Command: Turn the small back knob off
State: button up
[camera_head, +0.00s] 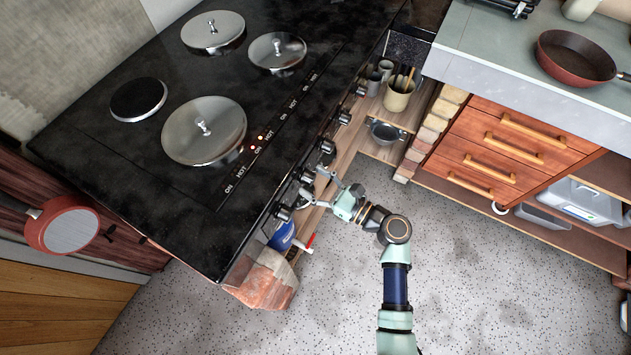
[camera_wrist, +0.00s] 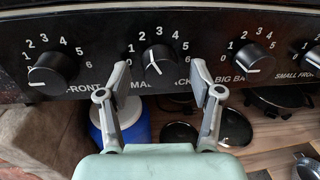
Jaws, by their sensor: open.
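The small back knob (camera_wrist: 159,60) is a round black knob on the black stove panel, with a pale mark on its face and numbers around it. It is the second knob from the left in the wrist view, and it also shows on the stove's front edge in the head view (camera_head: 307,177). My gripper (camera_wrist: 161,76) is open. Its fingertips stand on the left and right of this knob, with a gap on each side. In the head view, my gripper (camera_head: 315,186) is close to the panel. I cannot tell how far the fingertips reach along the knob's depth.
The big front knob (camera_wrist: 53,71) is left; the big back knob (camera_wrist: 253,63) is right. Two red lights (camera_head: 257,143) glow on the stove top (camera_head: 95,150). Lids cover several burners; one burner (camera_head: 138,99) is bare. Shelves with containers sit below the panel. The speckled floor (camera_head: 460,280) is clear.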

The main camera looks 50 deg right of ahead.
jog(key=c, duration=1.1)
jog(key=shift+c, duration=0.2)
jog(key=n+b, duration=0.1)
jog(key=n, duration=0.1)
jog(key=n+b, duration=0.3)
jog(key=n, duration=0.1)
jog(key=shift+d+f+n+t, duration=0.15)
jog(key=shift+f+n+t, duration=0.1)
jog(key=shift+n+t, duration=0.15)
jog(key=shift+r+n+y+b, duration=0.1)
jog(key=shift+n+y+b, duration=0.5)
jog(key=shift+n+b, duration=1.9)
jog(key=shift+n+p, duration=0.3)
jog(key=shift+n, duration=0.2)
